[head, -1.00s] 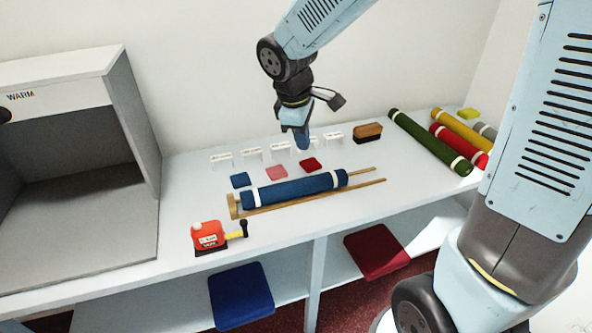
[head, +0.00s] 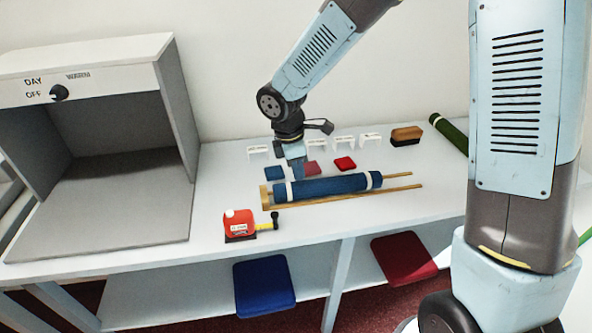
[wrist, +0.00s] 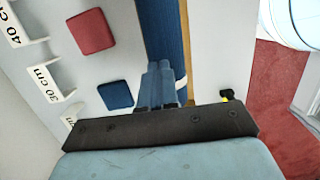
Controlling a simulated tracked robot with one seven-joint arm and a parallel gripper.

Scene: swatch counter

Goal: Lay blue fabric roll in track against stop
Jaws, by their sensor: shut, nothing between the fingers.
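The blue fabric roll (head: 328,186), with a white band near each end, lies lengthwise between the rails of the wooden track (head: 402,188). Its left end is at the track's upright end stop (head: 265,197); I cannot tell whether they touch. My gripper (head: 297,175) is shut and empty, pointing down just behind and above the roll's left part. In the wrist view my gripper's fingers (wrist: 163,68) are together in front of the roll (wrist: 162,28), covering part of it. I cannot tell whether they touch it.
Blue (head: 275,173), pink and red (head: 345,163) swatches lie behind the track, with white labelled stands (head: 371,139) and a brush (head: 406,136) farther back.

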